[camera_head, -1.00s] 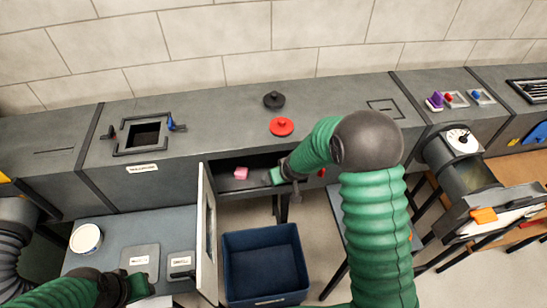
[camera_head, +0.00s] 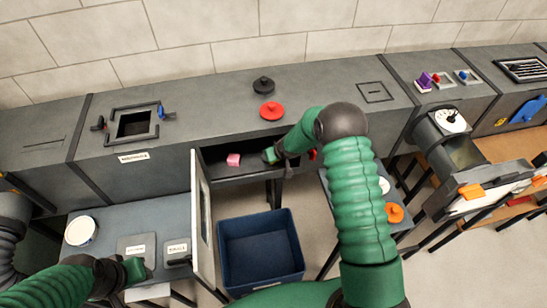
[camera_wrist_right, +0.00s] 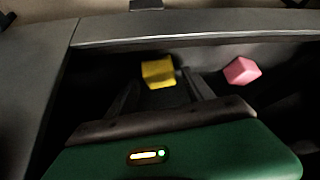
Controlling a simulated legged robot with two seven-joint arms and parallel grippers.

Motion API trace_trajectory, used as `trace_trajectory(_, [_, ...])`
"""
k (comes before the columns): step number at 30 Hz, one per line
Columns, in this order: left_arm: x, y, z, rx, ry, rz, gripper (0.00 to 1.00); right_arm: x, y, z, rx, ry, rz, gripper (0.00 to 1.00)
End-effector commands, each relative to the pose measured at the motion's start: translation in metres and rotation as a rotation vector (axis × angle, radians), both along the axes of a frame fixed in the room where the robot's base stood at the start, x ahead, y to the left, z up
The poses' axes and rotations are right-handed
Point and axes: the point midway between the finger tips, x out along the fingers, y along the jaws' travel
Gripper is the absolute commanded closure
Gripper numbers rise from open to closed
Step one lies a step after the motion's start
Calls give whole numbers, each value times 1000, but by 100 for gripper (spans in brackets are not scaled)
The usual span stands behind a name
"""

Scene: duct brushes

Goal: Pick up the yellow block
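The yellow block (camera_wrist_right: 158,73) shows in the right wrist view, inside the dark duct opening, just beyond and between the fingertips. My right gripper (camera_wrist_right: 163,88) is open, with its two fingers apart and nothing visibly held. In the head view my right gripper (camera_head: 268,156) reaches into the open duct section, and the yellow block cannot be made out there. My left gripper (camera_head: 138,268) is low at the left over the grey-blue table, and its fingers are too unclear to read.
A pink block (camera_head: 233,160) lies in the duct, left of my right gripper in the head view. The open white-edged door (camera_head: 202,228) stands left of the opening. A blue bin (camera_head: 262,250) sits below. Red (camera_head: 271,110) and black (camera_head: 263,85) knobs stand on top.

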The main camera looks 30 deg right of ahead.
Motion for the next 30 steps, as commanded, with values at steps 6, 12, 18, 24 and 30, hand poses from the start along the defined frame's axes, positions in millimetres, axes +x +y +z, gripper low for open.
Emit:
trace_trajectory(6, [0, 0, 0, 0, 0, 0, 64, 0, 0, 0, 0, 1, 0, 70])
trace_trajectory(12, [0, 0, 0, 0, 0, 0, 64, -1, 0, 0, 0, 0, 0, 96])
trace_trajectory(18, [0, 0, 0, 0, 0, 0, 64, 0, 0, 0, 0, 1, 0, 98])
trace_trajectory(24, [0, 0, -4, 0, 0, 0, 64, -2, 0, 4, -1, -9, 0, 98])
trace_trajectory(30, [0, 0, -10, 0, 0, 0, 64, -8, 1, 2, -5, -115, 0, 98])
